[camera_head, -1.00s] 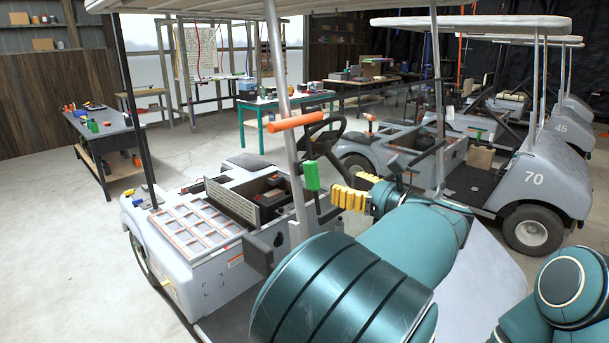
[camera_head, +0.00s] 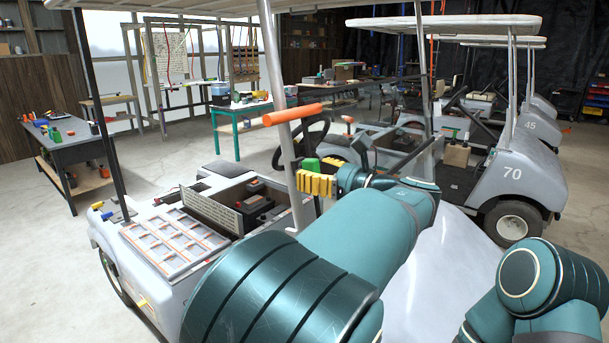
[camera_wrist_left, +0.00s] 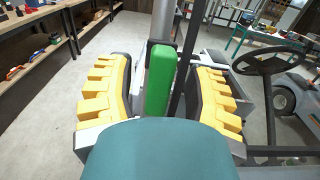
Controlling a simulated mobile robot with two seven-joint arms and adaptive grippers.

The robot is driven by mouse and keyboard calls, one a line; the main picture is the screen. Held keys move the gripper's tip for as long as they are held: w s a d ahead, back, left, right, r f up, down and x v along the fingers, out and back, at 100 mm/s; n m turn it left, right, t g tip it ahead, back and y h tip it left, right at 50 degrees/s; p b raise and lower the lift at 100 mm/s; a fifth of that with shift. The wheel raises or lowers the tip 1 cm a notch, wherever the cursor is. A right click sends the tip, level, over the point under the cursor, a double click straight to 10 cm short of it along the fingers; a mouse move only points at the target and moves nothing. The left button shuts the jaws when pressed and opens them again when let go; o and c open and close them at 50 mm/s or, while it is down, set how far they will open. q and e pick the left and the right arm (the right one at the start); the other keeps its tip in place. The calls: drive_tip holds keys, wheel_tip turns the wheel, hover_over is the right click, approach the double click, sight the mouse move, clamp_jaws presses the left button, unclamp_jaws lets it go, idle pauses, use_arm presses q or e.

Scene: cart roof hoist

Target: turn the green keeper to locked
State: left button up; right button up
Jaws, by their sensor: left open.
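The green keeper (camera_head: 309,164) is on the cart's roof post, just below the orange bar. In the head view its lower part is hidden behind my left gripper (camera_head: 316,184). In the left wrist view the keeper (camera_wrist_left: 160,78) stands upright between the two yellow-padded fingers of my left gripper (camera_wrist_left: 158,98). The fingers are open, with a gap on each side of the keeper. A grey post (camera_wrist_left: 162,20) rises just behind it. Part of my right arm shows at the lower right of the head view, but its gripper is out of frame.
An orange bar (camera_head: 292,115) crosses the grey roof post (camera_head: 275,62) above the gripper. The cart's steering wheel (camera_head: 300,145) is just behind. The open battery bay (camera_head: 258,205) lies to the left. Another cart numbered 70 (camera_head: 520,165) stands at the right.

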use_arm(q)
drive_tip(key=shift+w+a, duration=0.15)
drive_tip(key=shift+a, duration=0.05)
clamp_jaws()
